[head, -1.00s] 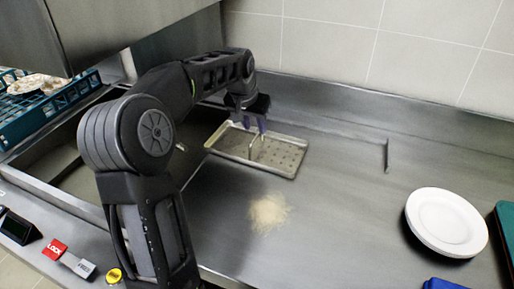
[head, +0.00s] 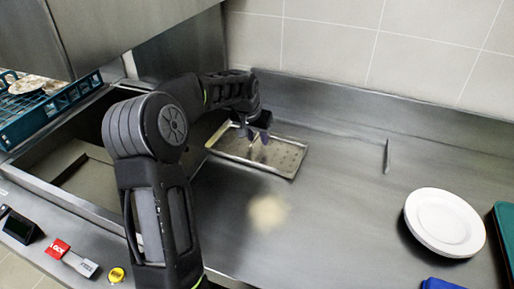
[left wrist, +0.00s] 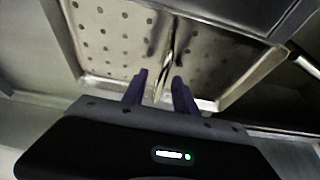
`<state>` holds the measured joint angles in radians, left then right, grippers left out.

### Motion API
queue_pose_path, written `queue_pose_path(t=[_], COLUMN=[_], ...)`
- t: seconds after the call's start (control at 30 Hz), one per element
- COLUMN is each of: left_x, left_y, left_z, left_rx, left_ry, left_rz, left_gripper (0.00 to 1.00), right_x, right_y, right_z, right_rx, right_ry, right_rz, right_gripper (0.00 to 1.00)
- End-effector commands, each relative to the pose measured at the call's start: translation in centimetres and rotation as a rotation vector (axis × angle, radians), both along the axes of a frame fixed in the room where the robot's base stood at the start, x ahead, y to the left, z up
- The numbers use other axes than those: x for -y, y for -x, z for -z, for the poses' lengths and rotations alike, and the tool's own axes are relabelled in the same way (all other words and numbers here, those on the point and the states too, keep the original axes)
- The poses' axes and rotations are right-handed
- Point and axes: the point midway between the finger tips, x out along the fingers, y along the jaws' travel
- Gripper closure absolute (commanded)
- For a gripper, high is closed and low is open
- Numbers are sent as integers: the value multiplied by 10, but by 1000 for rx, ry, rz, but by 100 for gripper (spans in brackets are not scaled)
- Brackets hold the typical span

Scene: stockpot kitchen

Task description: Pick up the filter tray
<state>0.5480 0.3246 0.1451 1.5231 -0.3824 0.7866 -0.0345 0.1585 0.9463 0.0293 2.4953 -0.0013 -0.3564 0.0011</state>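The filter tray (head: 285,156) is a shallow, perforated metal tray lying flat on the steel counter near the back wall. It also fills the upper part of the left wrist view (left wrist: 108,42). A thin upright handle (left wrist: 165,70) stands near its middle. My left gripper (head: 258,137) is over the tray with its fingers pointing down at it. In the left wrist view the two purple fingers (left wrist: 160,78) are apart, with the handle showing in line with the gap. I cannot tell how far the handle reaches between them. My right gripper is in neither view.
An open sink-like basin (head: 75,165) lies left of the tray. White plates (head: 445,222) are stacked at the right. A pale powdery patch (head: 268,212) lies on the counter in front. A blue-green rack (head: 45,110) is at far left.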

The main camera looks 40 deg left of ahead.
Motion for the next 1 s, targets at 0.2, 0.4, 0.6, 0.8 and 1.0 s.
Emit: queue_pose_path(t=[0.2, 0.4, 0.6, 0.8, 1.0], left_x=[0, 0, 0, 0, 0], left_y=[0, 0, 0, 0, 0], left_z=[0, 0, 0, 0, 0], left_rx=[0, 0, 0, 0, 0], left_ry=[0, 0, 0, 0, 0], left_rz=[0, 0, 0, 0, 0], left_gripper=[66, 66, 75, 91, 100], right_x=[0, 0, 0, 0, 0], right_y=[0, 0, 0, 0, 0], right_z=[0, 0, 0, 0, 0], right_rx=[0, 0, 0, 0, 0], right_ry=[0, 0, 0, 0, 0], right_rz=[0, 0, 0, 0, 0], right_gripper=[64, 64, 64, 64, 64])
